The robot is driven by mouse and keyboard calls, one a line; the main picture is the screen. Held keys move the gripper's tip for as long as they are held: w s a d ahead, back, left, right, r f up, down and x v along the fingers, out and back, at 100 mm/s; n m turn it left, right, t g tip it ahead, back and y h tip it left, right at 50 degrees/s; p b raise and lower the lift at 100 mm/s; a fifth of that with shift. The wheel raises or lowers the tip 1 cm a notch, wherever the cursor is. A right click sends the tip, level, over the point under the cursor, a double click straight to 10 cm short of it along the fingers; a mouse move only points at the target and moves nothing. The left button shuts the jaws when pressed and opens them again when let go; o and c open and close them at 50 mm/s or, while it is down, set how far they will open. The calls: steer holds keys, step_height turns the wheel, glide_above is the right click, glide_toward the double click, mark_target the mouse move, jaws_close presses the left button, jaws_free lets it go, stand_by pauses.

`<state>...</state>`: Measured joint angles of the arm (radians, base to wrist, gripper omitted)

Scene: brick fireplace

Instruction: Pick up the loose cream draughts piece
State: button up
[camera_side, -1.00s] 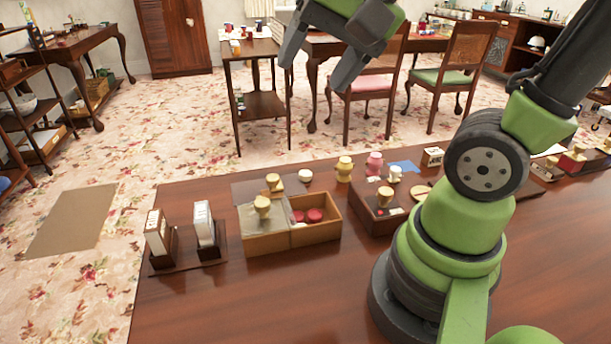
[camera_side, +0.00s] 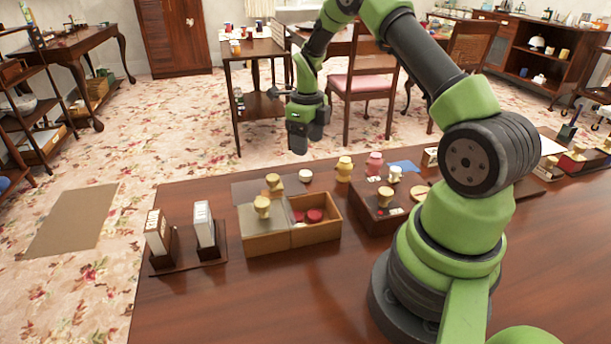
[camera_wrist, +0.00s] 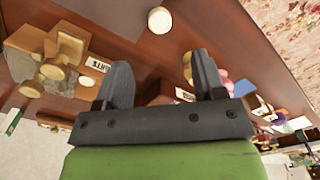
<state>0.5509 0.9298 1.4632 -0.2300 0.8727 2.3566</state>
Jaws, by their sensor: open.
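The loose cream draughts piece (camera_side: 305,175) is a small pale disc lying flat near the table's back edge, behind the wooden box. In the wrist view the cream piece (camera_wrist: 159,20) lies on bare wood, beyond the fingertips and roughly centred between them. My gripper (camera_side: 299,151) points down above and slightly behind the piece in the side view, and its fingers overlap there. In the wrist view my gripper (camera_wrist: 161,62) has two dark fingers spread wide with nothing between them.
A wooden box (camera_side: 265,244) with a knobbed lid and red pieces (camera_side: 308,215) in its open side stands in front of the piece. A yellow knobbed piece (camera_side: 344,168) and a pink one (camera_side: 374,163) stand to its right. Upright card holders (camera_side: 207,232) stand at left.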

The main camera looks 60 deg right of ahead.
mark_target(305, 172)
steer(key=f, duration=0.8)
steer(key=shift+w+f, duration=0.25)
steer(key=shift+f, duration=0.1)
steer(key=c, duration=1)
